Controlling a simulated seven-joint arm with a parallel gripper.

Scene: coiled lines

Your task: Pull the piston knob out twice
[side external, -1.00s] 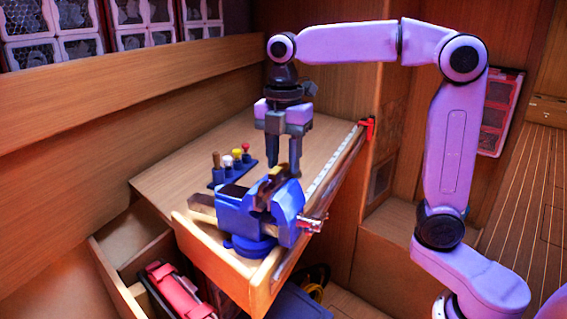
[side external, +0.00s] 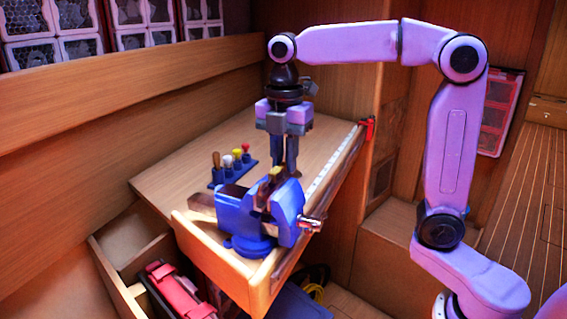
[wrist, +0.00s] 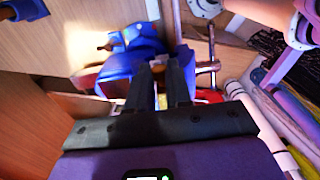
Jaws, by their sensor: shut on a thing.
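A blue vise (side external: 237,208) is fixed at the near corner of the wooden bench, and its blue body (wrist: 135,48) also shows in the wrist view. A small yellow part (side external: 275,172) shows at the top of the vise jaws, by my fingertips. My gripper (side external: 284,172) points straight down at the vise. In the wrist view my gripper's dark fingers (wrist: 165,72) are close together with a bit of yellow between them. They are shut on what I take to be the piston knob, mostly hidden by the fingers and vise.
A blue rack (side external: 232,173) with several colored-handled tools stands on the bench left of my gripper. The vise's screw handle (side external: 312,222) sticks out to the right. A red clamp (side external: 367,127) sits at the bench's far right corner. The bench behind the rack is clear.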

